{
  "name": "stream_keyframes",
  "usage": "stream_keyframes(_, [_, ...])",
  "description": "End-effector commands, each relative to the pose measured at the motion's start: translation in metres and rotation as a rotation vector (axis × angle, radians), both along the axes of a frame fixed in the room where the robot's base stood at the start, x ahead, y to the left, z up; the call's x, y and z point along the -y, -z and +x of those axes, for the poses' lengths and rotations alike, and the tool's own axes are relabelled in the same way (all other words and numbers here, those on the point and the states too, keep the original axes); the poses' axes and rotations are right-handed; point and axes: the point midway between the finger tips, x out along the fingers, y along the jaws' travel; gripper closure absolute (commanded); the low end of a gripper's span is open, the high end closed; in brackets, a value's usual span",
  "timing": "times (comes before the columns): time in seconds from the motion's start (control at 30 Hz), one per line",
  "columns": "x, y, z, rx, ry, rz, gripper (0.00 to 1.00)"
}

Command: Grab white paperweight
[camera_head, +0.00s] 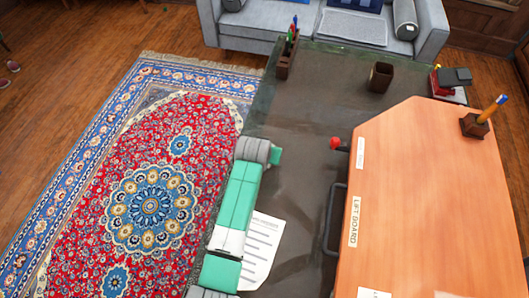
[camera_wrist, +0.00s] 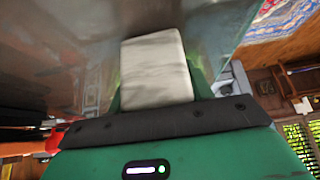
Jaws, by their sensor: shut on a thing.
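The white paperweight (camera_wrist: 155,70) is a pale, faintly streaked block in the wrist view. It stands out between the green fingers of my gripper (camera_wrist: 158,82), which is shut on it. Its lower end is hidden behind the dark front edge of the gripper. In the head view my green and grey arm reaches along the left edge of the dark glossy tabletop (camera_head: 310,105). The paperweight and my fingertips cannot be made out there.
A printed sheet (camera_head: 262,245) lies beside my arm. A wooden board (camera_head: 430,220) marked LIFT BOARD fills the right. A pen holder (camera_head: 286,67), a dark cup (camera_head: 381,77) and another pen holder (camera_head: 474,125) stand around. A sofa (camera_head: 225,29) is behind; a patterned rug (camera_head: 150,205) lies left.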

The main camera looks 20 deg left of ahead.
Motion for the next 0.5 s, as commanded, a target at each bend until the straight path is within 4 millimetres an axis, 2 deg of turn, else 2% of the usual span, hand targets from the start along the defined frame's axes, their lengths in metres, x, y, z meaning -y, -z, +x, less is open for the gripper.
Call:
stream_keyframes(0.4, [0.0, -0.042, 0.001, 0.006, 0.001, 0.001, 0.98])
stream_keyframes(0.5, [0.006, -0.04, -0.013, 0.003, 0.001, -0.001, 0.98])
